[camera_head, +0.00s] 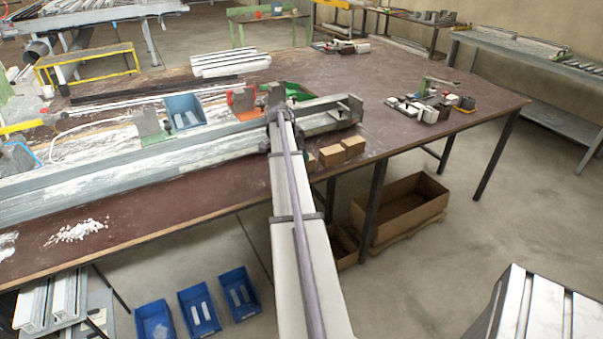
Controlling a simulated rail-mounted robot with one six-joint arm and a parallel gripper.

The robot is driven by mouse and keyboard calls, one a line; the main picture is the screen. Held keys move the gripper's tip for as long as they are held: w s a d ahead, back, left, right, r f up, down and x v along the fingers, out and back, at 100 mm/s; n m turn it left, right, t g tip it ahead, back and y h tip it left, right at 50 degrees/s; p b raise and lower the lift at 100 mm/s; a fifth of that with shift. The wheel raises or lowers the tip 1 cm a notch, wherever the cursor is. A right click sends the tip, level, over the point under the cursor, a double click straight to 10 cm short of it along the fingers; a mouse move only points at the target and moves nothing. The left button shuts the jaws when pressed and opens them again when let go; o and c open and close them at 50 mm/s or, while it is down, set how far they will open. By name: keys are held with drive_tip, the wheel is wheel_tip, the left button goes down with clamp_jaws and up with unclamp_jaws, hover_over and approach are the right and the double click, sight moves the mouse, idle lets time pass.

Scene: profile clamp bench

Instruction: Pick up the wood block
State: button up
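Two light brown wood blocks, one (331,155) on the left and one (354,146) on the right, sit side by side near the front edge of the brown table (430,105). A third brown piece (310,162) shows partly beside them, mostly hidden by my arm. My arm reaches up from the bottom of the view, just left of the blocks, and ends over the long metal profile. The fingers of my gripper cannot be made out at the dark far end of the arm. I cannot tell whether it is open or holds anything.
The long grey metal clamp rail (100,183) runs along the table behind the blocks. A blue bin (185,112) stands behind it. Small parts (428,107) lie at the right. A cardboard box (402,212) and blue bins (199,311) are on the floor. The tabletop right of the blocks is clear.

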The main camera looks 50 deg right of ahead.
drive_tip(key=shift+x, duration=0.95)
drive_tip(key=shift+r, duration=0.1)
drive_tip(key=b+x, duration=0.5)
drive_tip(key=shift+a, duration=0.1)
drive_tip(key=c, duration=1.1)
wheel_tip(320, 180, up, 10)
drive_tip(key=p, duration=1)
drive_tip(key=shift+r+p, duration=0.15)
drive_tip(key=shift+p, duration=0.15)
